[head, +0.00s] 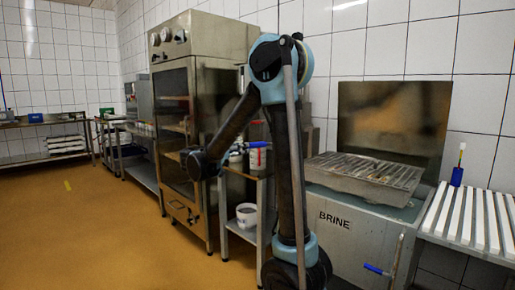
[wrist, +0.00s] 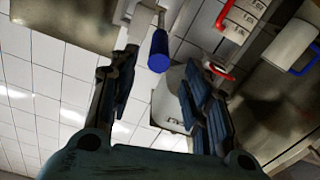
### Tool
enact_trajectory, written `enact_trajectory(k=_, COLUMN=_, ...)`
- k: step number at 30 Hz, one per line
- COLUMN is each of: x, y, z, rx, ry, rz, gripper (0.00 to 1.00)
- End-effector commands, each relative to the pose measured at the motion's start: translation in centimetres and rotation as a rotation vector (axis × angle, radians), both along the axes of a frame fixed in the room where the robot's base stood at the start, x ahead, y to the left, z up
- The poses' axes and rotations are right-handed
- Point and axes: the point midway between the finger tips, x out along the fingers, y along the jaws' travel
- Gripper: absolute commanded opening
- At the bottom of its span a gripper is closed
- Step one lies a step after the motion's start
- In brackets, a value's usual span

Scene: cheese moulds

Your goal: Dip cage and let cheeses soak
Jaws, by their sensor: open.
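The metal cage (head: 365,178) with a slatted top sits at the opening of the brine tank (head: 350,225), its side wall showing above the rim. Brownish patches show between the slats; I cannot make out separate cheeses. The tank's lid (head: 393,120) stands open against the wall. A lever with a blue grip (head: 376,269) is at the tank's front. My gripper (wrist: 160,65) is open in the wrist view, with nothing held between its fingers. In the head view my arm bends left, away from the cage, and the fingers cannot be made out.
A blue handle (wrist: 158,50) shows beyond my fingers, with a red-handled white container (wrist: 242,15) to its right. A tall steel cabinet (head: 190,120) and a white bucket (head: 247,215) stand left of the tank. A white slatted rack (head: 470,220) is right. The left floor is clear.

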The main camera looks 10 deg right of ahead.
Motion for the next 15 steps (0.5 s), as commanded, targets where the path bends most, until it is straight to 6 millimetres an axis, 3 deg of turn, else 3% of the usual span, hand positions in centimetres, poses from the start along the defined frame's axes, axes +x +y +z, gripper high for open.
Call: enact_trajectory(k=15, x=4.9, y=-6.6, z=0.0, rx=0.0, ry=0.001, rz=-0.002, gripper=0.45)
